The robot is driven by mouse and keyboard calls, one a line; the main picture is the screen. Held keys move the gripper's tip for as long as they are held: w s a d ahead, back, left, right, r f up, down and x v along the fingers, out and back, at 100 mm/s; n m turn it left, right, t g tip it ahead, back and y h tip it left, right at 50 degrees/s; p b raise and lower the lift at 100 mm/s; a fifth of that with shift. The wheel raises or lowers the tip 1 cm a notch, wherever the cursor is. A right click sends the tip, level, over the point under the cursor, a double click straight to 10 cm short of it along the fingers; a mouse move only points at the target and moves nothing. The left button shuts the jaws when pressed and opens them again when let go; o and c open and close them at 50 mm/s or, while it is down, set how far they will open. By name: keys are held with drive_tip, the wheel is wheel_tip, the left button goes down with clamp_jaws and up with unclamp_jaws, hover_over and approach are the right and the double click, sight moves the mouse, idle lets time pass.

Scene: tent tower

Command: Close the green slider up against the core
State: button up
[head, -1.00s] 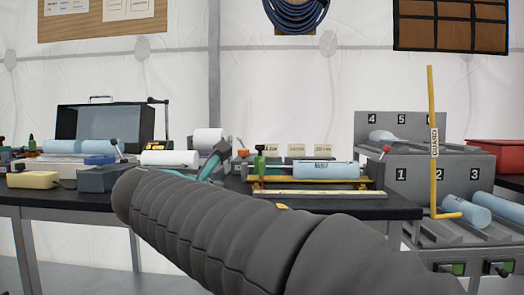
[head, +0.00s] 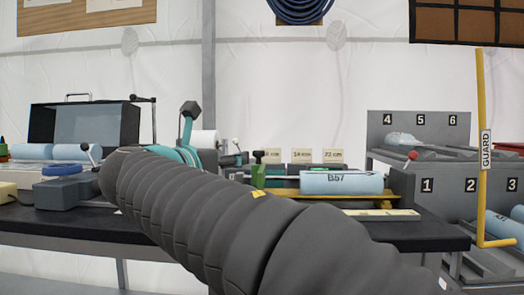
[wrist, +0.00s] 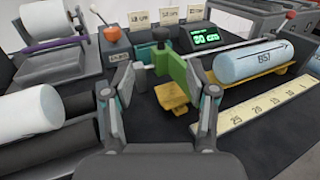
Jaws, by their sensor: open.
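The green slider (head: 258,174) stands on the measuring fixture left of the light blue core (head: 340,183) marked B57. In the wrist view, the slider (wrist: 182,72) is upright with a dark knob on top, and a gap separates it from the left end of the core (wrist: 255,62). The core lies on a yellow cradle. My gripper (wrist: 168,85) is open and empty. Its fingers appear on either side of the slider's lower part in the picture; I cannot tell whether they touch it. In the head view, my grey sleeved arm hides most of the gripper.
A pale ruler (wrist: 265,103) lies in front of the core. A green-lit display (wrist: 205,38) stands behind the slider. The yellow guard post (head: 483,150) stands at right by the numbered grey rack (head: 430,125).

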drive_tip(key=x, duration=1.4)
drive_tip(key=shift+s, duration=0.1)
clamp_jaws()
